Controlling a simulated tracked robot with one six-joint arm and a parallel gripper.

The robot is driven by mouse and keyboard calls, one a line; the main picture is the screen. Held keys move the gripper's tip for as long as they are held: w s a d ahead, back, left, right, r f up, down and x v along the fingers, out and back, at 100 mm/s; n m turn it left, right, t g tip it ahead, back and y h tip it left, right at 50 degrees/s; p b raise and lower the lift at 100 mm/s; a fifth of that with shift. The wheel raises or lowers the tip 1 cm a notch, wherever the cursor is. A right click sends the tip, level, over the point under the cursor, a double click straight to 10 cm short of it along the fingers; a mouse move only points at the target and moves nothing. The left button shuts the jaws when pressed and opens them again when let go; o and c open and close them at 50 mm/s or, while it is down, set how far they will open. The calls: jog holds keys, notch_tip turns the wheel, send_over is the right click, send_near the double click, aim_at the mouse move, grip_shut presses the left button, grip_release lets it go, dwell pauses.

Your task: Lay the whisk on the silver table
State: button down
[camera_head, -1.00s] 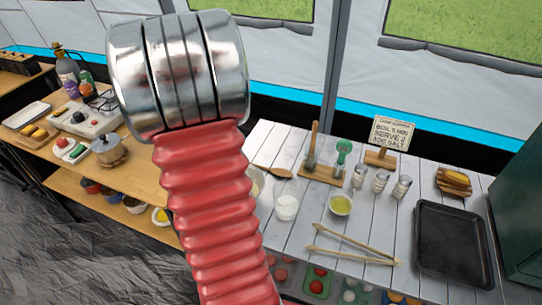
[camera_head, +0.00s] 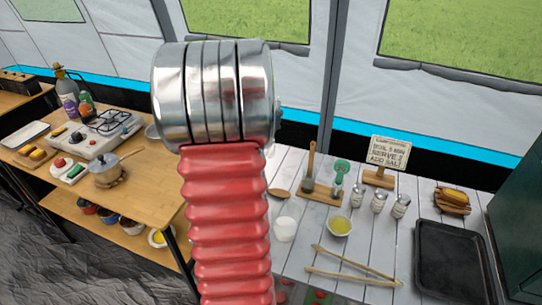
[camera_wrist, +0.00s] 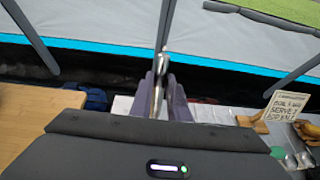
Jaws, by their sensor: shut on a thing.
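My gripper (camera_wrist: 160,92) shows in the wrist view, its two dark fingers shut on a slim, shiny metal piece, seen nearly end-on. I take this to be the whisk (camera_wrist: 163,62); its full shape cannot be made out. It stands up between the fingers, clear of any surface. In the head view my red, ribbed arm and its metal joint hide the gripper and the whisk. The silver table (camera_head: 385,240) is the pale grey planked table at the right; its left part is behind my arm.
On the silver table are a white cup (camera_head: 285,230), a yellow-filled bowl (camera_head: 340,226), shakers (camera_head: 379,199), wooden tongs (camera_head: 350,278), a sign (camera_head: 388,153) and a black tray (camera_head: 453,265). A wooden table (camera_head: 135,190) with a stove and pot stands left. Bare planks show between the items.

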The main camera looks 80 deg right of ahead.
notch_tip(320, 180, down, 5)
jog(key=shift+f, duration=0.1)
dwell(0.3)
jog(key=shift+f, duration=1.85)
jog(key=shift+f, duration=0.1)
jog(key=c, duration=1.7)
grip_release()
